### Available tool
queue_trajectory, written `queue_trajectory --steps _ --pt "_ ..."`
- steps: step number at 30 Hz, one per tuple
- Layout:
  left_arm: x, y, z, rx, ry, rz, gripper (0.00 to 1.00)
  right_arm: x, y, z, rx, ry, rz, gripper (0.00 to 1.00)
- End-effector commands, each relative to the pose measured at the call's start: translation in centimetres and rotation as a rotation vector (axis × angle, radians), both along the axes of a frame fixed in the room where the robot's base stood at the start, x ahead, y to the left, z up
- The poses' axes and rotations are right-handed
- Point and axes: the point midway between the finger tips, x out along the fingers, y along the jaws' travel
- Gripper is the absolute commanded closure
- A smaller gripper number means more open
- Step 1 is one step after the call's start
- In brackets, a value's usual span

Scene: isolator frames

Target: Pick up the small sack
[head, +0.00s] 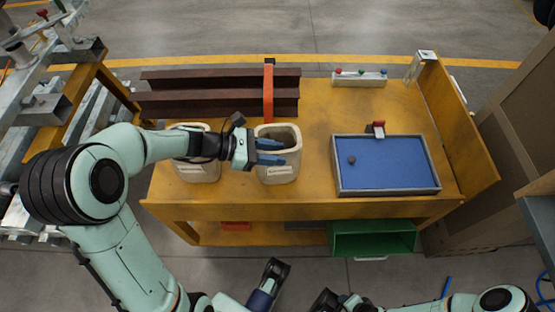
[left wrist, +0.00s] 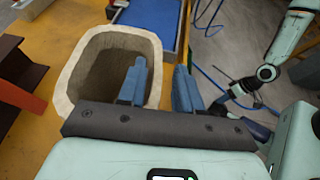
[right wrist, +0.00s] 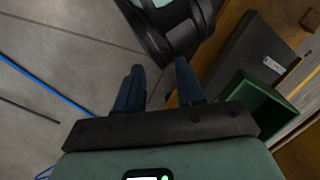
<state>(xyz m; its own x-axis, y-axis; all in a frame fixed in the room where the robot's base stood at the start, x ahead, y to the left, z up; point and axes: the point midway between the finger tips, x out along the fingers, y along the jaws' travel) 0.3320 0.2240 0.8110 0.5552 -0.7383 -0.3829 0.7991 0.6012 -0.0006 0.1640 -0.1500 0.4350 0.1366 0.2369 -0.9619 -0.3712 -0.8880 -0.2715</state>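Two open-topped cream sacks with labels stand upright on the yellow workbench (head: 318,112). I cannot tell from size which is the small one. The right sack (head: 279,176) is under my left gripper (head: 270,151), which is open, its blue fingers over the opening and near wall. In the left wrist view this sack (left wrist: 65,70) shows an empty-looking grey-brown inside. My left gripper (left wrist: 160,66) has one finger over its rim and the other outside; contact is unclear. The left sack (head: 197,172) is partly hidden by my left arm. My right gripper (right wrist: 160,70) is open and empty, away from the bench.
Brown steel beams (head: 215,82) with an orange clamp (head: 268,92) lie behind the sacks. A green bin (head: 372,243) is below the bench top. Bare bench lies between beams and tray.

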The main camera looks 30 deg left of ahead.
Motion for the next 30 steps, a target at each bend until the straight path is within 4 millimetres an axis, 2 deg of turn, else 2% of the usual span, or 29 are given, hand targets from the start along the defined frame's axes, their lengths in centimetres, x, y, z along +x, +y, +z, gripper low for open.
queue_trajectory --steps 3,5,6,7,16,20,23,26,30 --pt "0.0 0.0 0.1 0.000 0.000 0.000 0.66 0.0 0.0 0.1 0.000 0.000 0.000 0.62" --pt "0.0 0.0 0.1 0.000 0.000 0.000 0.85 0.0 0.0 0.1 0.000 0.000 0.000 0.62" --pt "0.0 0.0 0.1 0.000 0.000 0.000 0.98 0.0 0.0 0.1 0.000 0.000 0.000 0.62" --pt "0.0 0.0 0.1 0.000 0.000 0.000 1.00 0.0 0.0 0.1 0.000 0.000 0.000 0.62" --pt "0.0 0.1 0.1 0.000 -0.002 0.001 1.00 0.0 0.0 0.1 0.000 0.001 0.000 0.62" --pt "0.0 0.1 0.9 0.001 -0.004 -0.001 1.00 -0.3 0.2 0.4 0.004 0.008 0.004 0.62" --pt "0.0 0.1 2.4 0.003 -0.007 0.000 1.00 -1.1 0.5 1.1 0.013 0.027 0.012 0.62" --pt "0.0 0.0 4.9 0.004 -0.010 -0.002 1.00 -2.2 1.1 2.2 0.029 0.058 0.026 0.62" --pt "0.0 0.1 9.1 0.004 -0.011 -0.001 1.00 -4.4 2.1 4.0 0.056 0.116 0.049 0.62"
